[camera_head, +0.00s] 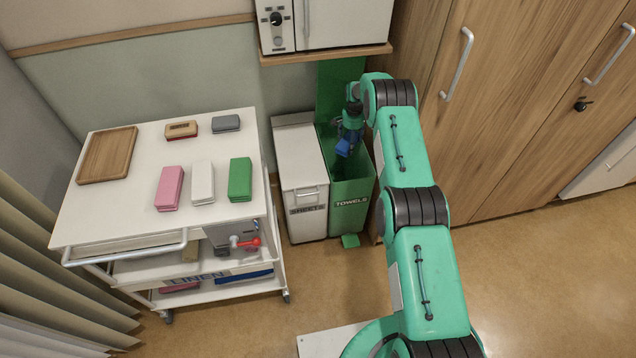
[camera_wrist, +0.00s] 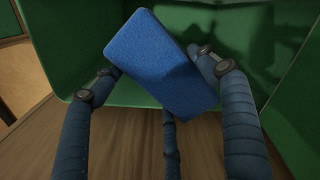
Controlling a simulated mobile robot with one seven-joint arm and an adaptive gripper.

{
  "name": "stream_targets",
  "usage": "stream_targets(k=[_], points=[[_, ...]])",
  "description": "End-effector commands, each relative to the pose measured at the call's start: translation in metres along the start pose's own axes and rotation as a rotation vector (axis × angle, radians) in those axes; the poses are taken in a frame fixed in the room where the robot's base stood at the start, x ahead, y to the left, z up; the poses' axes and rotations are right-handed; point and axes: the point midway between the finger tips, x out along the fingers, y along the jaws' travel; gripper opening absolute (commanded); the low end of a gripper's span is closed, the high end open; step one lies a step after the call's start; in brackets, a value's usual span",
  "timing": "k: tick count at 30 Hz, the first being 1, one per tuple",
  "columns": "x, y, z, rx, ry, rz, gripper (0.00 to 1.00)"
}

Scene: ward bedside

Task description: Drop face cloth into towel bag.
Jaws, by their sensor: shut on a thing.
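The face cloth, a blue folded block, is between the fingers of my gripper (camera_wrist: 165,75) in the wrist view. The blue face cloth (camera_wrist: 160,62) sits tilted, with the finger tips at its two sides. In the head view the cloth (camera_head: 343,147) shows small and blue below my gripper (camera_head: 346,138). My gripper is shut on it and points down over the open mouth of the green towel bag (camera_head: 350,205), labelled TOWELS. The bag's green inner walls (camera_wrist: 60,30) surround the cloth in the wrist view. How deep the cloth is cannot be told.
A white SHEETS bin (camera_head: 302,185) stands directly left of the towel bag. A linen cart (camera_head: 110,215) with folded cloths and a wooden tray (camera_head: 108,154) is further left. A shelf with a white appliance (camera_head: 330,22) overhangs behind; wooden cabinets (camera_head: 510,100) stand right.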

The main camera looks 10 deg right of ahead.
Motion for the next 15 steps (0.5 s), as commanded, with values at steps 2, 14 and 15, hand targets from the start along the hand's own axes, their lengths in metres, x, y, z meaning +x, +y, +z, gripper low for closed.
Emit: stream_targets(k=[2, 14, 15], points=[[-0.0002, 0.0000, -0.0001, 0.000, 0.000, 0.000, 0.49], [-0.0002, 0.0000, 0.0001, 0.000, 0.000, 0.000, 0.95], [-0.0005, 0.0000, 0.0000, 0.000, 0.000, 0.000, 0.95]])
